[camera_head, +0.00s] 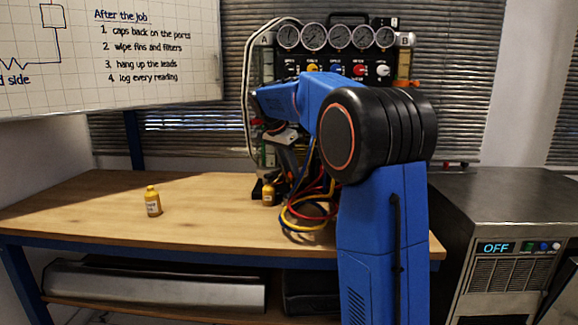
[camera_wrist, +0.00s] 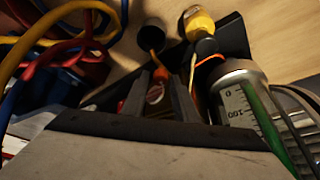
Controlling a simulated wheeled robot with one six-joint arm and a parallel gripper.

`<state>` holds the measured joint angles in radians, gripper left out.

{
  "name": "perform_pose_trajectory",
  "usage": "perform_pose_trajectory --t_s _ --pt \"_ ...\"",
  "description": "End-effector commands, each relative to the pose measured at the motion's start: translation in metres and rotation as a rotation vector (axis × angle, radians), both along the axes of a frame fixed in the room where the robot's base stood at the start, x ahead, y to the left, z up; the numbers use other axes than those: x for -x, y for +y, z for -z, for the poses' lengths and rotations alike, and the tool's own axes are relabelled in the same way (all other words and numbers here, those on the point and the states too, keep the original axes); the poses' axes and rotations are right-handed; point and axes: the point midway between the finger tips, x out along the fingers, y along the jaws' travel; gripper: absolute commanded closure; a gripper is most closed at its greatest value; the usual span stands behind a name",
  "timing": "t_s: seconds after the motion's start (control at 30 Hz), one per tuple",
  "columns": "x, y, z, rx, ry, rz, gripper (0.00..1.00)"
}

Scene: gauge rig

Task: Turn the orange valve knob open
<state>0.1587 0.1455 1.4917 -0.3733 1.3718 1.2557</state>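My gripper (camera_head: 287,150) is low in front of the left side of the gauge rig, pointing down. In the wrist view, its two dark fingers (camera_wrist: 160,75) stand apart with a visible gap. An orange-red round part (camera_wrist: 155,92) with a pale mark shows in this gap, beyond the fingers; it may be the orange valve knob, but I cannot tell for sure. Contact with it is not clear. In the head view, my arm hides the lower middle of the rig. An orange part (camera_head: 406,83) shows at the rig's right side, by the letter B.
A gauge cylinder (camera_wrist: 240,95) stands close right of the fingers. Red, yellow and blue hoses (camera_head: 308,205) loop beside my gripper. One yellow bottle (camera_head: 268,194) stands near the rig, another (camera_head: 152,202) on the bench's left (camera_head: 95,210), with clear wood around it.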

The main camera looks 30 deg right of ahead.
Motion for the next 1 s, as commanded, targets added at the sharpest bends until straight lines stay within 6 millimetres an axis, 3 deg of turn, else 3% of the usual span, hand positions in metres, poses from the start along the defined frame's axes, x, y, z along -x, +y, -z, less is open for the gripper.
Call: perform_pose_trajectory --t_s 0.27,0.8,1.0 --pt "0.001 0.010 -0.024 0.000 -0.003 -0.002 0.74" --pt "0.009 0.050 -0.122 0.000 -0.003 -0.002 0.74" --pt "0.011 0.060 -0.148 0.001 -0.002 -0.001 0.74"
